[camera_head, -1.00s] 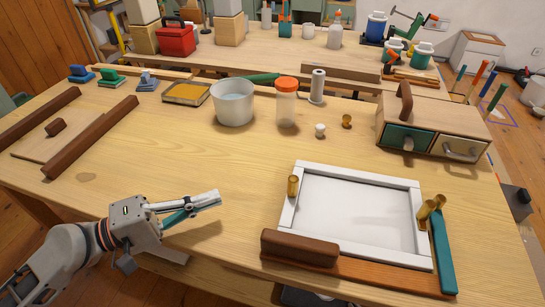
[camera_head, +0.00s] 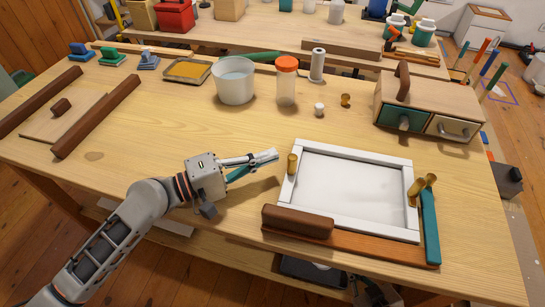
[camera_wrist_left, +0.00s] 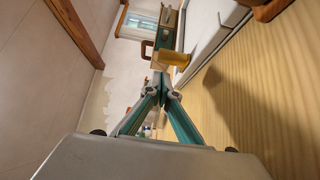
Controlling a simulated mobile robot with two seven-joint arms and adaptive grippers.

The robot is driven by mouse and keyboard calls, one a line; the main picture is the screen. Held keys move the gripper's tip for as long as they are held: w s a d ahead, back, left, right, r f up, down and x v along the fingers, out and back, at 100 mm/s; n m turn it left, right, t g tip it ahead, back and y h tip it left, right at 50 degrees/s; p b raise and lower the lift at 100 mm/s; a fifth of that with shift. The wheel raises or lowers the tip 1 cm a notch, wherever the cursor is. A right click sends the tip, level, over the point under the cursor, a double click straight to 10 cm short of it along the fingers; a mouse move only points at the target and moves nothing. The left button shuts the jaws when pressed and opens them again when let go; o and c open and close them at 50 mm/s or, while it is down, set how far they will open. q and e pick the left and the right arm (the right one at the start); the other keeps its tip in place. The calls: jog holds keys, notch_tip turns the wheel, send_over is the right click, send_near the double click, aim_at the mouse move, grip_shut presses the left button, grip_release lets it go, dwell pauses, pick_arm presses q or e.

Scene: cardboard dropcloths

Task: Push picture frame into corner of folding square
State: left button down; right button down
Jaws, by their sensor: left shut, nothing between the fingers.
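The white picture frame (camera_head: 375,226) lies flat on the bench at the right and shows at the top of the wrist view (camera_wrist_left: 214,28). The folding square forms an L around its near right corner: a wooden leg (camera_head: 365,250) along the near rail and a teal leg (camera_head: 430,228) along the right side. Near rail and wooden leg lie very close; I cannot tell whether they touch. A narrow gap shows beside the teal leg. My left gripper (camera_head: 274,156) is shut and empty, just left of the frame's far left corner. The wrist view shows its fingers closed (camera_wrist_left: 168,94).
A brass peg (camera_head: 292,164) stands on the frame's left rail, close to my fingertips. More brass pegs (camera_head: 418,187) are at the right rail. A brown block (camera_head: 297,222) lies at the near left corner. A bucket (camera_head: 234,82) and jar (camera_head: 286,82) stand behind.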

pick_arm(q)
jog(key=shift+s+d, duration=0.25)
jog(key=shift+d, duration=0.5)
jog(key=shift+s+d+p, duration=0.2)
jog(key=shift+d, duration=0.3)
jog(key=shift+s+d+p, duration=0.15)
jog(key=shift+d, duration=0.3)
